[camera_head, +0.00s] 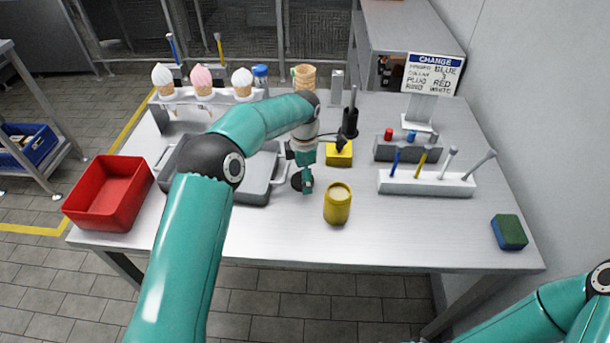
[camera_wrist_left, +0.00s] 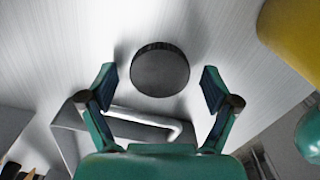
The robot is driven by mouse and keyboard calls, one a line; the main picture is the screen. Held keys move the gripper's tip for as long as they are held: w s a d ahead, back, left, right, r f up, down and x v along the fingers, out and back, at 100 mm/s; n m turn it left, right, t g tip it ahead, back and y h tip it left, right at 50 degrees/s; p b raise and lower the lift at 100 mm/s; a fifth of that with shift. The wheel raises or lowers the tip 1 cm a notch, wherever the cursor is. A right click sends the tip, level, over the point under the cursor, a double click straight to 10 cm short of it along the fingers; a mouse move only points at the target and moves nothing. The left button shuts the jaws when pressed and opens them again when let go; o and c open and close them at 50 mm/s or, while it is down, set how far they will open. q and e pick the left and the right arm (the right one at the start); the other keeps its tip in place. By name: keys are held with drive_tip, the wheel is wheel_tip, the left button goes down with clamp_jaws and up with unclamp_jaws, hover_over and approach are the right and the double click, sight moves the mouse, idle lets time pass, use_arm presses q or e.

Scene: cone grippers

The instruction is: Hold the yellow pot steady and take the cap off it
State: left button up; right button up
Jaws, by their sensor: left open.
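The gripper partly hides the disc in the head view. My right gripper is out of view.
A grey tray (camera_head: 254,190) with handles lies left of my left gripper, close to it. A red bin (camera_head: 108,193) stands far left. A yellow block (camera_head: 339,158) and a white peg holder (camera_head: 425,186) stand behind and right. The table's front right is mostly clear beside a green-blue sponge (camera_head: 509,232).

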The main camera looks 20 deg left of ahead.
use_arm(q)
wheel_tip(320, 180, up, 12)
idle(0.5)
